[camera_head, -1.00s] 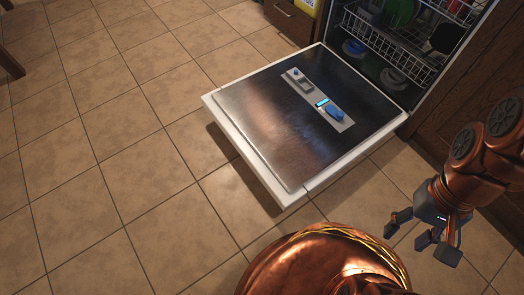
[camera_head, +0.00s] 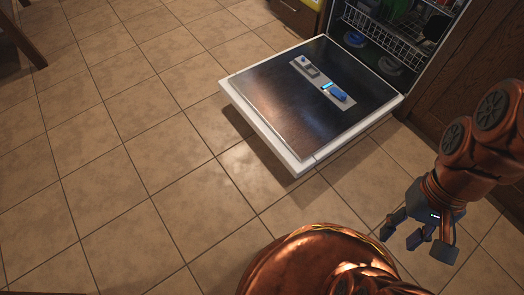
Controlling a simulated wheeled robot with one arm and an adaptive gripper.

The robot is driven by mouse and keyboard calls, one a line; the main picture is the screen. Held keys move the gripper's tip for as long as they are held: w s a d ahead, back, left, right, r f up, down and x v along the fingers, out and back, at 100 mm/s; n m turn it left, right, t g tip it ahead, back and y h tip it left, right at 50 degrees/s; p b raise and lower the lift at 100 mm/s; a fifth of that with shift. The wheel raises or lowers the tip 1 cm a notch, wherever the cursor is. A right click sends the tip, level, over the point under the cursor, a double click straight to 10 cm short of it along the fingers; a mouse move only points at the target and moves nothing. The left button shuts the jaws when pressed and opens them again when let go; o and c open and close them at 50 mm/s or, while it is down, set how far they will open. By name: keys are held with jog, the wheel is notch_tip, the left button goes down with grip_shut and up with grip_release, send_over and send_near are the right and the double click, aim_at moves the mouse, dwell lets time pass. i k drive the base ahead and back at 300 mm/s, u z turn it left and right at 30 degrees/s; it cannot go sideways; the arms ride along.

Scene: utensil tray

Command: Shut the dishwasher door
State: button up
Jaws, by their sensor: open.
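The dishwasher door (camera_head: 285,125) lies folded down, open, close above the floor at the centre right. Its inner face is dark metal with a white rim and carries a strip with a blue dispenser (camera_head: 336,93). The dishwasher interior with a wire rack (camera_head: 385,40) and dishes shows behind it, partly cut off by the top edge of the picture. My gripper (camera_head: 415,238) is at the lower right, with its fingers spread and nothing between them. It is apart from the door, to the right of and nearer than the door's front corner.
Brown wooden cabinets (camera_head: 465,75) stand right of the dishwasher, and a drawer front (camera_head: 297,16) is at its left. A wooden leg (camera_head: 22,40) stands at the upper left. Tiled floor (camera_head: 120,170) is clear left of and in front of the door.

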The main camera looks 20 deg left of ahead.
aim_at(293, 106)
jog(key=u, duration=0.45)
jog(key=i, duration=0.45)
jog(key=u, duration=2.1)
